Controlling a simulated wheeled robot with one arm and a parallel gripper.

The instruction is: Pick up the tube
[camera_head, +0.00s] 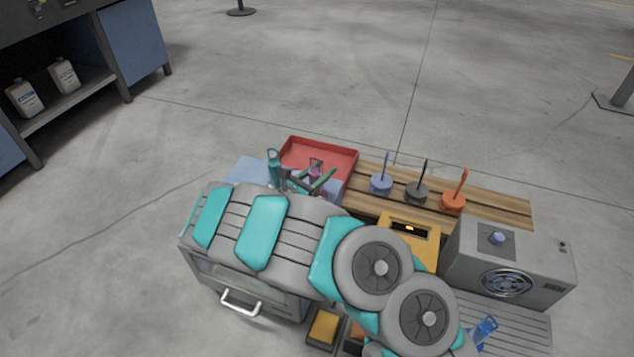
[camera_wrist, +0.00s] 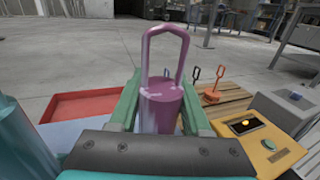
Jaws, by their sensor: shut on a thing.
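A purple tube (camera_wrist: 161,112) with a tall loop handle stands upright between the green fingers of my gripper (camera_wrist: 160,100) in the wrist view. My gripper is shut on it, one finger on each side. In the head view the purple tube (camera_head: 316,167) shows small, beside my gripper (camera_head: 312,182), with my arm hiding what lies below. A teal tube (camera_head: 273,166) with a similar handle stands just left of the gripper. It is also close at the left edge of the wrist view (camera_wrist: 22,145). The purple tube's bottom is hidden.
A red tray (camera_head: 337,149) lies behind the tubes, next to a pale blue surface (camera_head: 244,170). A wooden board (camera_head: 500,204) holds blue, black and orange handled pieces. A yellow device (camera_head: 424,235) and a grey fan box (camera_head: 540,262) stand right.

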